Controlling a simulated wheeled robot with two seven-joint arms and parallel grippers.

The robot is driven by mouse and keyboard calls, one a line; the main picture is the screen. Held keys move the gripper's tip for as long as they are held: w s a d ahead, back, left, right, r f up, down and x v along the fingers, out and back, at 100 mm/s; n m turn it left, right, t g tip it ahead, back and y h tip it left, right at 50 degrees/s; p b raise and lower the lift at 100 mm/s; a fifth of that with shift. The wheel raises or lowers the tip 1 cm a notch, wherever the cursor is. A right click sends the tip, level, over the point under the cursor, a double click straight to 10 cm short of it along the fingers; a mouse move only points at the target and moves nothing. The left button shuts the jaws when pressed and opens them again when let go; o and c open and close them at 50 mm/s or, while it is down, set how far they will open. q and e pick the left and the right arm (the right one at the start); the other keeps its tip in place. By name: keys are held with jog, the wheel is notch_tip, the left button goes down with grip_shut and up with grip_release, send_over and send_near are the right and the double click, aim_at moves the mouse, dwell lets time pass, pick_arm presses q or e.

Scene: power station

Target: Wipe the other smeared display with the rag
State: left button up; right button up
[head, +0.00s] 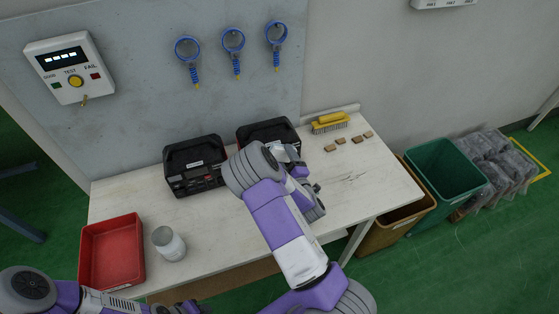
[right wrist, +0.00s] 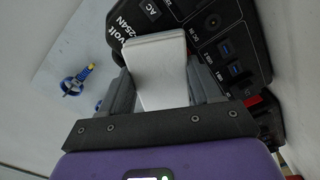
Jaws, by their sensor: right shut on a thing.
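Two black power stations stand on the white workbench: the left one (head: 194,165) in full view, the right one (head: 265,130) partly hidden behind my right arm. My right gripper (head: 292,154) is at the right station's front. In the right wrist view the gripper (right wrist: 163,90) is shut on a white folded rag (right wrist: 160,65). The rag is in front of the right station's dark panel (right wrist: 225,50), very close to it; I cannot tell whether it touches. The rag covers part of the panel, and no smear is visible. My left gripper is out of view.
A red bin (head: 112,250) and a white jar (head: 169,243) stand at the bench's left front. Blue ring tools (head: 233,41) and a tester (head: 70,68) hang on the wall panel.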

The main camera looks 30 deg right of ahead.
jog(key=shift+s+d, duration=0.15)
jog(key=shift+d, duration=0.55)
jog(key=shift+w+a+r+b, duration=0.15)
jog(key=shift+w+a, duration=0.15)
jog(key=shift+a, duration=0.7)
jog(key=shift+w+a+f+b, duration=0.15)
jog(key=shift+w+a, duration=0.1)
jog(key=shift+a, duration=0.7)
jog(key=a, duration=0.3)
jog(key=shift+w+a, duration=0.25)
jog(key=shift+w, duration=0.15)
jog(key=b+v, duration=0.1)
jog(key=v, duration=0.5)
jog(key=shift+b, duration=0.35)
